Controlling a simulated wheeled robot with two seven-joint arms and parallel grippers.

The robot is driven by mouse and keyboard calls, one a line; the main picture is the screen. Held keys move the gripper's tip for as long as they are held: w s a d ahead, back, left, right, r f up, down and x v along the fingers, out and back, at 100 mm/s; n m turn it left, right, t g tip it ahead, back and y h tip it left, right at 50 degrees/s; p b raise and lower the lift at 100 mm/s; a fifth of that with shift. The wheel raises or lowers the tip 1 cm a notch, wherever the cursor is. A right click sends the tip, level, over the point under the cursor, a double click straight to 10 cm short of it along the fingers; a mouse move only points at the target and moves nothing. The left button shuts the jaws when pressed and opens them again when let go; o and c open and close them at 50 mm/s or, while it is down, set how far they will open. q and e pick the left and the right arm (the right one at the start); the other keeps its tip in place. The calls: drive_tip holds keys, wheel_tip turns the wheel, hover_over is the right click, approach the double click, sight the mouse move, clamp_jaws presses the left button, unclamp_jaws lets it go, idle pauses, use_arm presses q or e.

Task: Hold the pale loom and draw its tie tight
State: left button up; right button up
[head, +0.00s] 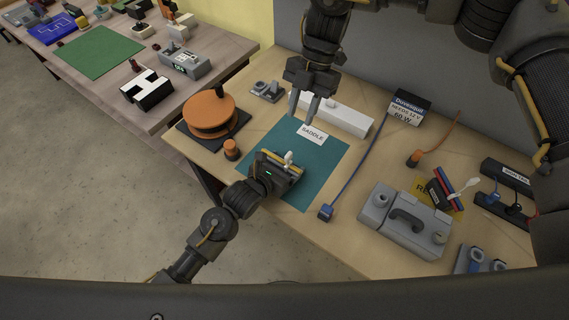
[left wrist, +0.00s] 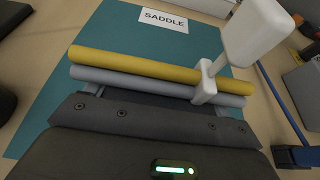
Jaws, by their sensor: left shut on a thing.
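The loom shows as a yellow length (left wrist: 150,64) lying along a pale grey-blue length (left wrist: 145,83). A white tie (left wrist: 206,82) loops around both right of centre, and its big white head (left wrist: 257,32) stands up from them. My left gripper (head: 280,167) is shut on the loom over the teal mat; the dark jaws (left wrist: 160,110) hide its lower side. In the head view the tie (head: 288,157) is a small white upright piece. My right gripper (head: 304,108) is open and empty, pointing down, beyond the loom and apart from the tie.
The teal mat (head: 320,165) bears a SADDLE label (head: 312,134). A long white block (head: 338,115) lies behind it. An orange spool (head: 209,110) stands left. A blue cord with a plug (head: 326,212), a white-labelled box (head: 408,108) and a grey case (head: 405,220) are right.

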sight(289, 153)
drive_tip(key=x, duration=1.2)
drive_tip(key=shift+w+d, duration=0.1)
clamp_jaws()
